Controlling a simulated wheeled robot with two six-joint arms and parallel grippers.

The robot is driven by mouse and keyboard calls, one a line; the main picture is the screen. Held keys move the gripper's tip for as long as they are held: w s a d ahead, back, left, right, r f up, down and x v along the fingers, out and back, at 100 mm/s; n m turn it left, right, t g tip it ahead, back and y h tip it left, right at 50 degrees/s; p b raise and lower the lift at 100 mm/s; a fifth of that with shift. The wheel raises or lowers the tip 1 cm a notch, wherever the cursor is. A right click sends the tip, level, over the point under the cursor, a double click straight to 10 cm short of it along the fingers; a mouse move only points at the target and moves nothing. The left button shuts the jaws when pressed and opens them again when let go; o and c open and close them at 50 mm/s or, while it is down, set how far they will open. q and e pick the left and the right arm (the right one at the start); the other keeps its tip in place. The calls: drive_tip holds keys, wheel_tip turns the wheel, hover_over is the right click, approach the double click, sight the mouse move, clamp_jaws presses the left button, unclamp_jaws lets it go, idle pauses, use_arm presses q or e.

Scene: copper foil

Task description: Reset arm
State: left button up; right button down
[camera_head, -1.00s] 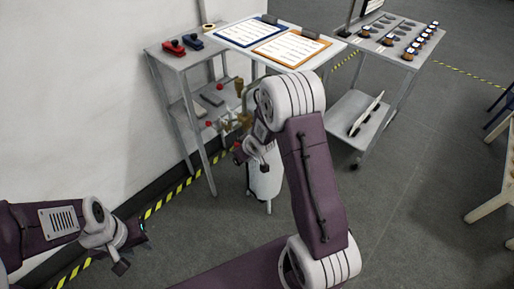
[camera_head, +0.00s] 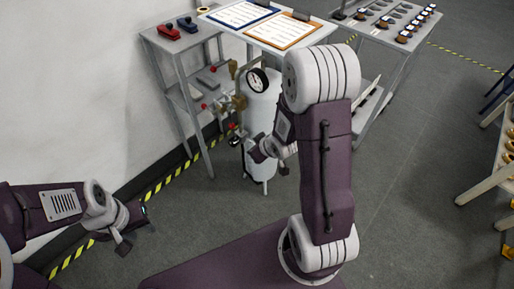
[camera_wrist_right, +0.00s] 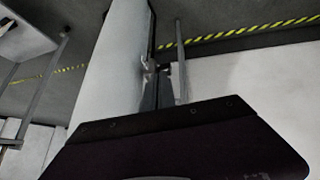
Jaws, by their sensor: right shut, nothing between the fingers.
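My left gripper (camera_head: 130,232) is at the lower left of the head view, held out in front of the white wall and near the floor stripe. It is small and dark there, and I cannot tell whether its jaws are open. My right arm rises through the middle of the head view and bends down at its far end. My right gripper (camera_head: 262,152) shows small at that end, shut and empty, in front of a white tank (camera_head: 262,98). My own dark wrist part fills the bottom of the right wrist view.
A grey side table (camera_head: 180,42) holds red and blue items. Two clipboards, blue (camera_head: 241,14) and orange (camera_head: 283,30), lie on a table behind the tank. A cart (camera_head: 385,35) with small parts stands at the back right. Open floor (camera_head: 415,160) lies right of my arm.

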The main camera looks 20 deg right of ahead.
drive_tip(key=shift+s, duration=0.15)
drive_tip(key=w+a+r+t, duration=0.1)
drive_tip(key=w+a+r, duration=0.1)
drive_tip(key=a+r, duration=0.35)
drive_tip(key=s+m+g, duration=0.4)
drive_tip(key=s+g, duration=0.2)
drive_tip(key=s, duration=0.9)
wheel_tip(320, 180, up, 12)
drive_tip(key=s+g+p, duration=0.1)
drive_tip(key=p, duration=1.2)
drive_tip(key=shift+d+r, duration=0.25)
drive_tip(key=shift+d, duration=0.15)
drive_tip(key=shift+s+p, duration=0.15)
drive_tip(key=shift+p, duration=0.15)
